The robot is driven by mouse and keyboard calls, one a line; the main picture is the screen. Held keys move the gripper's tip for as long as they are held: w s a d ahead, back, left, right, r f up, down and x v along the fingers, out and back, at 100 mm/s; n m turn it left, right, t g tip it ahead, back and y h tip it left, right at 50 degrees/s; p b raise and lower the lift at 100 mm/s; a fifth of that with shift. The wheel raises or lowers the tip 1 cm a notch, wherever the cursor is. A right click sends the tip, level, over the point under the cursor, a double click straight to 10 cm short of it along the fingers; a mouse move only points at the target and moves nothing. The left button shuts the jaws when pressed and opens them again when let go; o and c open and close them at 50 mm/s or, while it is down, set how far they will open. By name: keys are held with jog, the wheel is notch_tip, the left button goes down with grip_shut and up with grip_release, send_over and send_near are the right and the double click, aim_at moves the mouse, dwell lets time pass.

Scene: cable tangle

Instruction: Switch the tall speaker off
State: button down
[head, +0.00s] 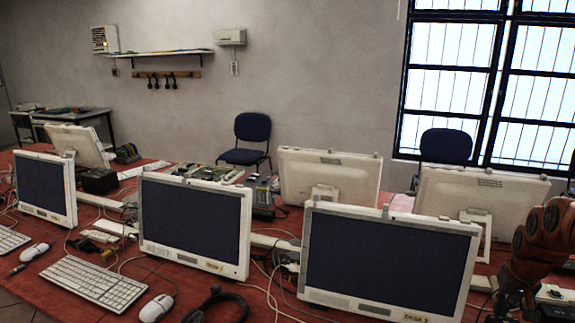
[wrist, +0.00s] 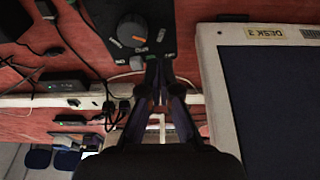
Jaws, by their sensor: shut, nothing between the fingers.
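A dark box (wrist: 108,12) with a round grey knob (wrist: 131,30) is at the top of the wrist view. It looks like a speaker's control panel, but its height cannot be told. The knob has an orange mark, and small light labels and a small grey button (wrist: 140,62) are near it. My gripper (wrist: 155,66) is shut and empty, its fingertips at the panel's near edge beside the button; whether they touch cannot be told. In the head view, my orange-brown arm is at the far right, and my gripper (head: 510,303) is low there, partly cut off. No speaker is clearly visible in that view.
A monitor labelled DESK 3 (wrist: 262,85) stands close to the right of my gripper; it also shows in the head view (head: 385,262). A white power strip (wrist: 65,101) with plugs and loose cables runs across the red table (head: 205,285). Other monitors crowd it.

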jog(key=shift+r, duration=0.1)
jog(key=r, duration=0.3)
jog(key=r+p, duration=0.1)
jog(key=r, duration=0.1)
jog(key=shift+d+r, duration=0.2)
jog(key=shift+r, duration=0.2)
dwell(0.5)
